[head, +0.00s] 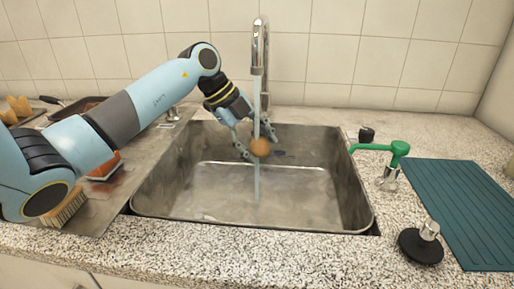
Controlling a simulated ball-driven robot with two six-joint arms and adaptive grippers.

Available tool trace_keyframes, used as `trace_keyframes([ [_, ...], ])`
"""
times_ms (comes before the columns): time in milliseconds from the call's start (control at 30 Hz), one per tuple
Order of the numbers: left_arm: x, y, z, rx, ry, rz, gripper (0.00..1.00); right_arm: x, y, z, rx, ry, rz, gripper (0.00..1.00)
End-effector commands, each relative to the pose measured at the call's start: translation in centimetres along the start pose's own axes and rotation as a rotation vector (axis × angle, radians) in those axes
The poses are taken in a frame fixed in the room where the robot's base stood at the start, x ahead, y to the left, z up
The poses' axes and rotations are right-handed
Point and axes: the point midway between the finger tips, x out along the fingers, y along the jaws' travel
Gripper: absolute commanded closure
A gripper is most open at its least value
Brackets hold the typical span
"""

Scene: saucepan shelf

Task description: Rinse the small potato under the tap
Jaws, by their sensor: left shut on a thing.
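My left gripper (250,138) reaches over the sink from the left and is shut on the small potato (261,148), a round brown thing. The potato is just below the tap (259,50), in the line of the water. A stream of water (257,185) runs from the spout past the potato down to the sink (190,190). My right gripper does not show.
A brush (66,208) and a dark tray (80,107) are at the left. The sink floor looks clear.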

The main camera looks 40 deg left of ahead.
Motion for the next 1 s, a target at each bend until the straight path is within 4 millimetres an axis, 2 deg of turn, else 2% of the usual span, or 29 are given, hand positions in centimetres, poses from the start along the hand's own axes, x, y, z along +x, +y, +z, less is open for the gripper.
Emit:
trace_keyframes([
  [367,0.2,-0.5,-0.6,0.000,0.001,0.000,0.84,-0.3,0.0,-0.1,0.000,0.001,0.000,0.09],
  [1000,-0.2,1.3,-7.4,0.000,0.003,0.000,0.84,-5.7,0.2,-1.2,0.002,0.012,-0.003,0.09],
])
